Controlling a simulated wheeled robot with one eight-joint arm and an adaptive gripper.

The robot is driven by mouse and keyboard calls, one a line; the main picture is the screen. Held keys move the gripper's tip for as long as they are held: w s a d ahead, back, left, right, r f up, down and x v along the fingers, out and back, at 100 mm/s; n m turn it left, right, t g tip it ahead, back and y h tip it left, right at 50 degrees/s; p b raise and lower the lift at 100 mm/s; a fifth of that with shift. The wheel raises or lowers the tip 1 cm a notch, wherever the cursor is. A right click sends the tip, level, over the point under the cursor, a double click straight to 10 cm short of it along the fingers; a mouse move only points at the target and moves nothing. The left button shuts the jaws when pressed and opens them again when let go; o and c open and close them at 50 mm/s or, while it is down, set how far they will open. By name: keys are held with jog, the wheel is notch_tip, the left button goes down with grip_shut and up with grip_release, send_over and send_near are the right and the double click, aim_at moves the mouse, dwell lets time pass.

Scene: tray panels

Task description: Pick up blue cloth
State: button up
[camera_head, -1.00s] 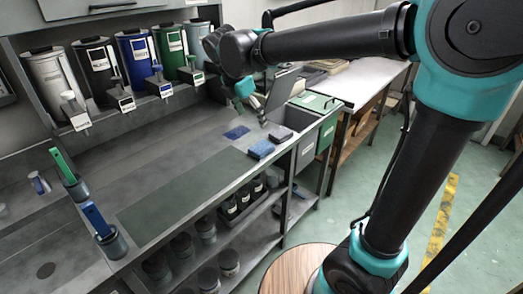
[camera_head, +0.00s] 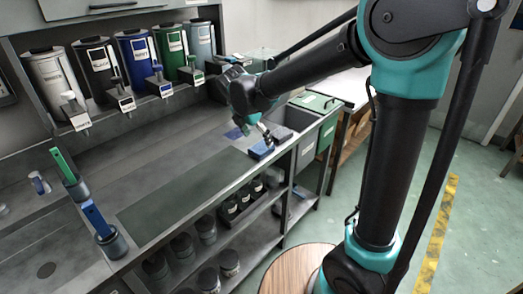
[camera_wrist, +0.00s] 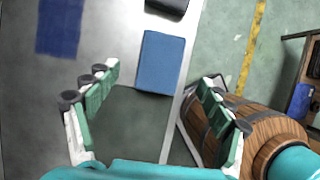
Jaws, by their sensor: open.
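The blue cloth (camera_head: 260,151) looks like a folded block lying near the front edge of the grey counter. In the wrist view the blue cloth (camera_wrist: 160,62) is ahead of the fingertips, near the counter's edge. My gripper (camera_head: 266,134) is above and just behind the cloth in the head view, its tip partly overlapping it. In the wrist view my gripper (camera_wrist: 162,78) is open, its green-padded fingers wide apart with nothing between them. The cloth appears apart from both fingers.
A dark folded block (camera_head: 282,133) lies right beside the cloth. A flat dark-blue square (camera_wrist: 58,27) is on the counter to the left. Several labelled canisters (camera_head: 135,58) line the back. A green-lidded bin (camera_head: 315,102) stands at the right. The counter's front middle is clear.

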aim_at(261, 147)
jog(key=x, duration=0.5)
jog(key=shift+s, duration=0.1)
jog(key=c, duration=1.2)
jog(key=shift+c, duration=0.2)
notch_tip(261, 147, up, 20)
